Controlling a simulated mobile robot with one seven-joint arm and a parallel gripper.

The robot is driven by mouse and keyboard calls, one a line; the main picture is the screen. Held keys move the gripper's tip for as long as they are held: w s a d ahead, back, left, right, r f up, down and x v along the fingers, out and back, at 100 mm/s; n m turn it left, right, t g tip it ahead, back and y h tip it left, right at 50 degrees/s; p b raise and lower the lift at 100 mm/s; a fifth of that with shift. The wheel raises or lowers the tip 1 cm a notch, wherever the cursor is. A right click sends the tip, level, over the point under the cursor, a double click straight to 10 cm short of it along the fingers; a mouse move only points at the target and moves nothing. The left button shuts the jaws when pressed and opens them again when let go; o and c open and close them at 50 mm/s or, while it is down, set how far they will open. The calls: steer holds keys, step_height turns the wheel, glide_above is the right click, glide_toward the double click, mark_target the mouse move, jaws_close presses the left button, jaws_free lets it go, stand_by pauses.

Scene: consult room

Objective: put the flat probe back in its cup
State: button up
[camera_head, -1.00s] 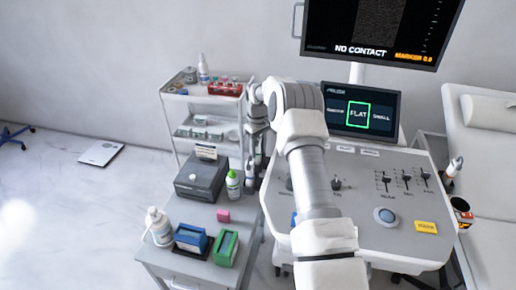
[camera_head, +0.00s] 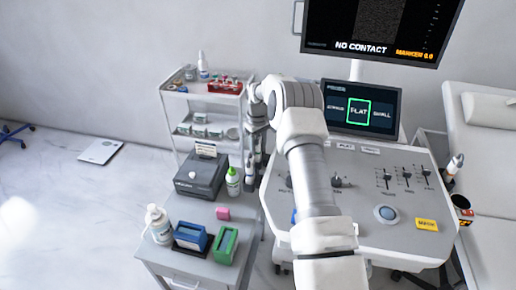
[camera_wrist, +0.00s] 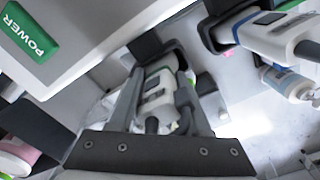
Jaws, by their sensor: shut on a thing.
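The flat probe (camera_wrist: 157,95), white and grey, is between the two fingers of my gripper (camera_wrist: 155,105), which is shut on it, in the wrist view. A dark cup (camera_wrist: 172,52) on the console's side shows just beyond the probe; I cannot tell whether the probe is inside it. In the head view my gripper (camera_head: 256,150) is at the console's left edge, partly hidden by my own arm. A second white probe (camera_wrist: 268,42) sits in another dark holder at the upper right of the wrist view.
The console (camera_head: 345,225) fills the middle; its small screen (camera_head: 362,110) highlights FLAT. A grey cart (camera_head: 185,262) to the left carries a dark box (camera_head: 200,178), bottles, and blue and green boxes. A white shelf trolley (camera_head: 205,98) stands behind. Open floor lies at the far left.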

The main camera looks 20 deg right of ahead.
steer(key=o, duration=1.3)
steer(key=shift+f, duration=0.1)
